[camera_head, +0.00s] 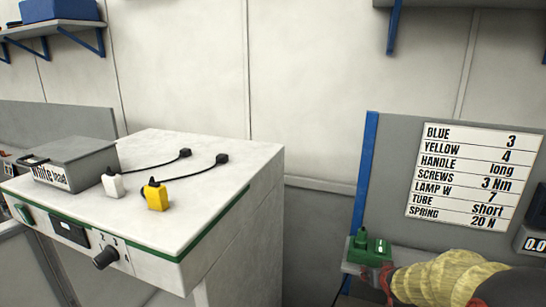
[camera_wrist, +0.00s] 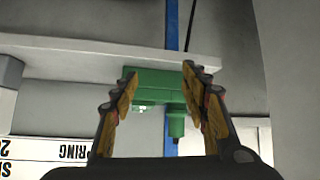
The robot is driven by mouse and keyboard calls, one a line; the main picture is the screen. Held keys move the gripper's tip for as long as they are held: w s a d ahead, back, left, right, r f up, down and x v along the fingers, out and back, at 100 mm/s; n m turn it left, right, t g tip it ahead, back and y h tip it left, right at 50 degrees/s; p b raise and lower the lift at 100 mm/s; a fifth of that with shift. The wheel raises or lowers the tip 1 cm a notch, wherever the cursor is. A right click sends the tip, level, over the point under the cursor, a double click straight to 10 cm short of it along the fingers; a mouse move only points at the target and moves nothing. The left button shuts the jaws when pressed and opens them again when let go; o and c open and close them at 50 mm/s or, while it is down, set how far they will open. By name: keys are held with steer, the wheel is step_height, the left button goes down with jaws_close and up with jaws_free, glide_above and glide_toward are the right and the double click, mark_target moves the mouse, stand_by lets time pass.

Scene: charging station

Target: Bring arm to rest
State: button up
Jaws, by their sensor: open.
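My gripper (camera_wrist: 160,76) is open in the wrist view, with its two yellow-and-dark fingers spread apart. A green block with a round stub (camera_wrist: 152,84) shows between and beyond the fingertips, by the edge of a pale shelf (camera_wrist: 80,55). I cannot tell whether the fingers touch it. In the head view the green block (camera_head: 370,252) sits on a small ledge at the lower right. My arm, in a yellow sleeve, reaches in from the lower right corner beside it. The gripper's fingers are mostly hidden there.
A white bench (camera_head: 195,205) at left carries a grey box (camera_head: 72,160), a white plug (camera_head: 113,185) and a yellow plug (camera_head: 156,197) with black cables. A grey panel with a sign (camera_head: 472,175) stands behind the green block. A gap separates bench and panel.

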steer(key=s+a+g+b, duration=0.1)
steer(key=s+a+b, duration=0.3)
steer(key=s, duration=0.8)
steer(key=s+a+r+n+g+y+b, duration=0.1)
steer(key=s+a+b, duration=0.3)
steer(key=s+a, duration=0.3)
steer(key=s+a+g+y+b, duration=0.1)
steer(key=s+a+b, duration=0.4)
steer(key=s, duration=1.3)
steer(key=shift+a+r+g, duration=0.25)
steer(key=shift+a+g, duration=0.3)
steer(key=shift+g, duration=0.05)
